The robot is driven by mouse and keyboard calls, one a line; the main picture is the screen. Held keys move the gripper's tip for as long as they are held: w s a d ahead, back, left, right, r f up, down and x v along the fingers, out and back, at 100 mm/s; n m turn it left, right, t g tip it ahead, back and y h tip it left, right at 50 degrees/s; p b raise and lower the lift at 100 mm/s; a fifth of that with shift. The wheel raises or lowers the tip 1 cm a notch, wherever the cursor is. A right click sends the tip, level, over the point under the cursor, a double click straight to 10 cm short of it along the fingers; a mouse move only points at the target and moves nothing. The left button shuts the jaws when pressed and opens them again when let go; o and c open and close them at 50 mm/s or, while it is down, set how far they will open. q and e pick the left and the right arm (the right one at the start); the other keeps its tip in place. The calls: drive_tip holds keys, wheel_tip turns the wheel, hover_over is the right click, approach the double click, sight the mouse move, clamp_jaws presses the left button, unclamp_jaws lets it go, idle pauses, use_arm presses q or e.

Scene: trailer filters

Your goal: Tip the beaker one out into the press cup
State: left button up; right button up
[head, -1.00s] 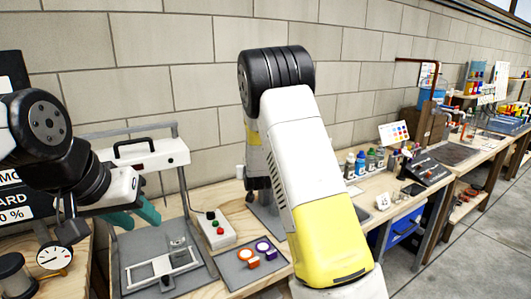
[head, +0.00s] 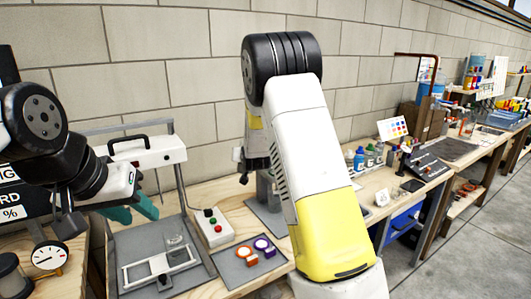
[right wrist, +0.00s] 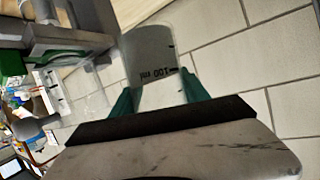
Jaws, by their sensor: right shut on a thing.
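A clear beaker (right wrist: 150,55) with an upside-down 100 ml mark is between the green fingers of my right gripper (right wrist: 160,95) in the right wrist view. The gripper is shut on it. In the head view my right arm hides the beaker. I cannot pick out the press cup for sure. A small clear vessel (head: 175,245) stands by the white frame on the grey plate at lower left. My left gripper (head: 132,211) has its teal fingers apart, empty, in front of the white-headed stand at the left.
A white button box (head: 212,227) and a grey mat (head: 233,272) with orange and purple pieces lie left of my right arm. A dial gauge (head: 48,257) is at far left. Bottles (head: 367,158) and a dark control panel (head: 427,167) stand to the right. A block wall is behind.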

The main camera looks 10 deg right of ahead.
drive_tip(key=shift+w+d+r+m+g+y, duration=0.15)
drive_tip(key=shift+d+r+m+y, duration=0.6)
drive_tip(key=shift+r+m+y, duration=0.4)
drive_tip(key=shift+w+d+r+m+g+y, duration=0.15)
drive_tip(key=shift+d+r+m+y, duration=0.7)
drive_tip(key=shift+m, duration=0.6)
drive_tip(key=shift+a, duration=0.1)
drive_tip(key=shift+r+m+y, duration=0.3)
drive_tip(key=shift+r+m, duration=0.2)
drive_tip(key=shift+m, duration=0.1)
drive_tip(key=shift+s+a+f+m+y, duration=0.15)
drive_tip(key=shift+f+m+y, duration=0.35)
drive_tip(key=shift+f, duration=0.55)
drive_tip(key=shift+r+m+y+p, duration=0.3)
drive_tip(key=shift+r+m+y, duration=0.1)
drive_tip(key=shift+r+m, duration=0.25)
drive_tip(key=shift+d+r+m+y, duration=0.15)
drive_tip(key=shift+d+r+m, duration=0.2)
drive_tip(key=shift+r, duration=0.2)
drive_tip(key=shift+d+r+m+y, duration=0.15)
drive_tip(key=shift+d+r+m, duration=0.15)
drive_tip(key=shift+r, duration=0.2)
idle(0.6)
drive_tip(key=shift+w+f+m+t, duration=0.2)
drive_tip(key=shift+m+t, duration=0.2)
drive_tip(key=shift+m, duration=0.1)
idle(0.8)
